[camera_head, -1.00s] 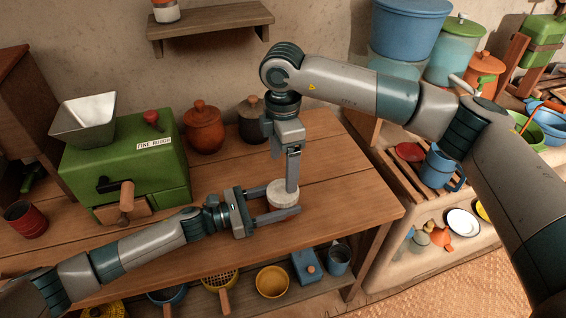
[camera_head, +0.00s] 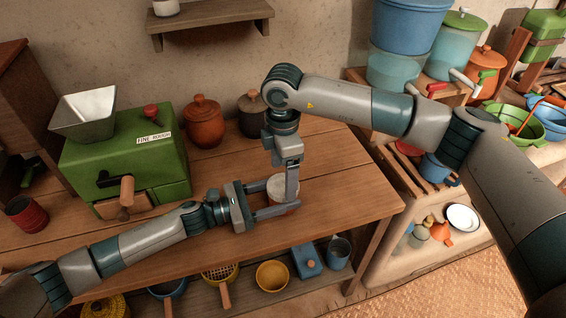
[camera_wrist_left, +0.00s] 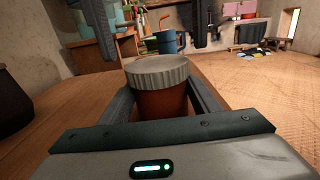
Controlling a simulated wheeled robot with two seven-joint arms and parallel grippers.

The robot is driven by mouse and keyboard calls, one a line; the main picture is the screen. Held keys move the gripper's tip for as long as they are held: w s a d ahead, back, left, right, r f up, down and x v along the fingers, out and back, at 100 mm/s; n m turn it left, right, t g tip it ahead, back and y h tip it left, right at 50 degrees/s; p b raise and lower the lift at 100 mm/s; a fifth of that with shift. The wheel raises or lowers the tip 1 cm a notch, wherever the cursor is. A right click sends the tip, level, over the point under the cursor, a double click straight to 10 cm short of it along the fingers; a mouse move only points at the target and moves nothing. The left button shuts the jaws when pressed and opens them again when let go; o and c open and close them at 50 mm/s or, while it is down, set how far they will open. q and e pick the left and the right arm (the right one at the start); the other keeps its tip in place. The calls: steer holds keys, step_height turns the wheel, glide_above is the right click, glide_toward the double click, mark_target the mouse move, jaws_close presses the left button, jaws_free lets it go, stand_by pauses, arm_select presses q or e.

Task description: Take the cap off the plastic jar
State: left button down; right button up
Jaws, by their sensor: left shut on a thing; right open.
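The plastic jar (camera_wrist_left: 160,104) has a reddish-brown body and a pale, ribbed cap (camera_wrist_left: 158,70). It stands upright near the table's front right. The cap is on it and also shows in the head view (camera_head: 282,184), partly hidden by my right gripper. My left gripper (camera_wrist_left: 160,118) is shut on the jar body, one finger on each side, below the cap. My right gripper (camera_wrist_left: 152,32) points down, open and empty. Its fingers are spread above the cap and look apart from it. In the head view its fingers (camera_head: 292,190) are seen edge-on.
A green grinder (camera_head: 125,170) stands on the wooden table (camera_head: 340,190) at left, with a red cup (camera_head: 25,214). Two lidded pots, terracotta (camera_head: 204,124) and dark (camera_head: 250,118), stand behind. Bare table lies right of the jar. A blue mug (camera_head: 438,168) is on the right-hand rack.

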steer(key=shift+f, duration=1.45)
steer(key=c, duration=1.1)
